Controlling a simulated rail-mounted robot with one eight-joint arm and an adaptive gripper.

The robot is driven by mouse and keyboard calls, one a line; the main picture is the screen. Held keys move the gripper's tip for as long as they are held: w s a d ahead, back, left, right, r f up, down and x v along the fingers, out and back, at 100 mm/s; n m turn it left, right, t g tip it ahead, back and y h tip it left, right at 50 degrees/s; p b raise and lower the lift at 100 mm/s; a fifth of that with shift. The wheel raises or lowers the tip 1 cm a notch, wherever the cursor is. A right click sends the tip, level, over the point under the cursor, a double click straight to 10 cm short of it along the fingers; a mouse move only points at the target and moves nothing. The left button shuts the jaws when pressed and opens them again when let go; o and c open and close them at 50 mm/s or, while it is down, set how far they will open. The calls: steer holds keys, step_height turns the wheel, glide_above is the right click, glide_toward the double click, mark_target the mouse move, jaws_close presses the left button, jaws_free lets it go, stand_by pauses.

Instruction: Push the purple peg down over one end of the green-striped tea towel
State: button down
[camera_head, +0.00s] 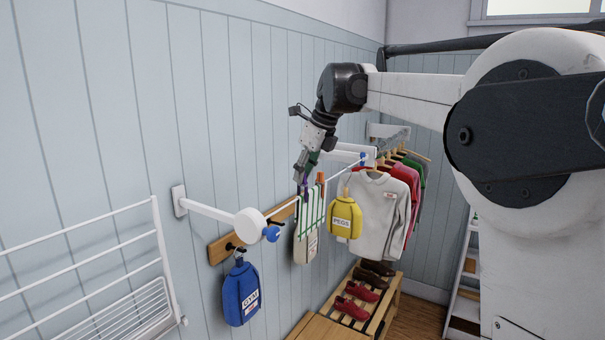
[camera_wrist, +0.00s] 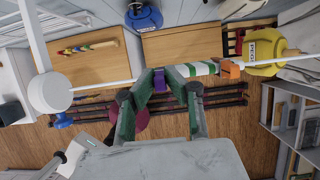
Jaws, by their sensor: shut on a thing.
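The green-striped tea towel (camera_head: 311,213) hangs over the clothes line, white with green stripes. An orange peg (camera_head: 320,178) sits on the line at its far end; this peg also shows in the wrist view (camera_wrist: 231,70). The purple peg (camera_wrist: 161,82) is between the green fingers of my gripper (camera_wrist: 160,84), at the towel's left end in the wrist view (camera_wrist: 196,69). In the head view, my gripper (camera_head: 303,181) points down above the near end of the towel, shut on the purple peg (camera_head: 304,190). I cannot tell how far the peg straddles the line.
A yellow PEGS bag (camera_head: 344,218) hangs just right of the towel, with a grey sweater (camera_head: 380,215) and other clothes beyond. A blue bag (camera_head: 241,292) hangs from a wooden hook rail at the lower left. A white wall bracket (camera_head: 215,212) holds the line's near end.

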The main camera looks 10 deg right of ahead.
steer(key=shift+f+b, duration=0.55)
steer(key=shift+f, duration=0.5)
steer(key=c, duration=1.7)
jaws_free()
steer(key=v, duration=1.2)
steer(key=s+a+f+n+t+h+b, duration=0.1)
steer(key=s+f+n+b, duration=0.2)
steer(key=s+f+n, duration=0.6)
steer(key=s+a+f+n+t+h+b, duration=0.1)
steer(key=s+f+n+b, duration=0.3)
steer(key=s+f+n, duration=0.5)
steer(key=s+a+f+n+t+h+b, duration=0.1)
steer(key=s+f+n+b, duration=0.3)
steer(key=s+f+n, duration=0.5)
steer(key=shift+s+a+f+t, duration=0.15)
steer(key=shift+s+f, duration=1.2)
steer(key=shift+f, duration=0.8)
steer(key=shift+s+d+f+t, duration=0.1)
steer(key=shift+s+f, duration=1.3)
steer(key=shift+f, duration=0.7)
steer(key=shift+s+a+f+t, duration=0.15)
steer(key=shift+s+f, duration=1.2)
steer(key=shift+f, duration=0.8)
